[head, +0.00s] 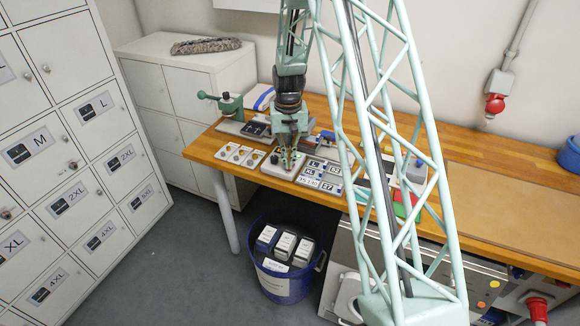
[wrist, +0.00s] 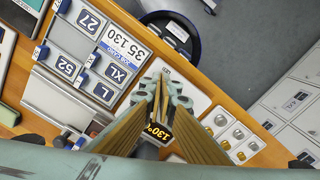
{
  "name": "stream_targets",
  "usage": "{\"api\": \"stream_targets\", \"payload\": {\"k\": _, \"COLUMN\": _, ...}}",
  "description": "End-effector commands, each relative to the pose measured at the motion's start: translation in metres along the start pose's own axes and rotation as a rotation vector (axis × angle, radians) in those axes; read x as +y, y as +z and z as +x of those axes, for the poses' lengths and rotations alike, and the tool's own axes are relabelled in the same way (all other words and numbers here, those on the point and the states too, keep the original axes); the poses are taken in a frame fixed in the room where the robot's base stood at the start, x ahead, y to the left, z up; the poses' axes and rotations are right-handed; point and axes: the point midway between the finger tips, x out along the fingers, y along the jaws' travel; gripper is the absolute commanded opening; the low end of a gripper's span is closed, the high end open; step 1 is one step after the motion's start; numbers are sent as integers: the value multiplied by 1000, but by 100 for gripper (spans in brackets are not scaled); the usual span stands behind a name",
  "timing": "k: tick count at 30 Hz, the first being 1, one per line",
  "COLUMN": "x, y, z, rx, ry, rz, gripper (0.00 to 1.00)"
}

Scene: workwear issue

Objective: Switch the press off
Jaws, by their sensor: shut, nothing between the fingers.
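A pale control box (head: 277,172) with small coloured buttons sits at the front edge of the wooden bench in the head view. My gripper (head: 289,153) is directly above it, pointing down, and hides part of its top. In the wrist view my gripper (wrist: 164,83) is shut and empty, its fingertips together over the pale box (wrist: 195,98). A dark display (wrist: 158,129) reading 130° shows partly behind the fingers. I cannot tell whether the fingertips touch a button. A green lever device (head: 230,104), seemingly the press, stands at the bench's left end.
A blue bin (head: 286,286) stands below the front edge. Lockers (head: 70,160) stand left.

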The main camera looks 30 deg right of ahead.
Motion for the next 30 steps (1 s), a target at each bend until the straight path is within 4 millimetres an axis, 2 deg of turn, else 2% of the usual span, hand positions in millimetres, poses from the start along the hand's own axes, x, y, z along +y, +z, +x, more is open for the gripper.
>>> {"api": "stream_targets", "payload": {"k": 30, "x": 0, "y": 0, "z": 10, "rx": 0, "ry": 0, "rz": 0, "gripper": 0}}
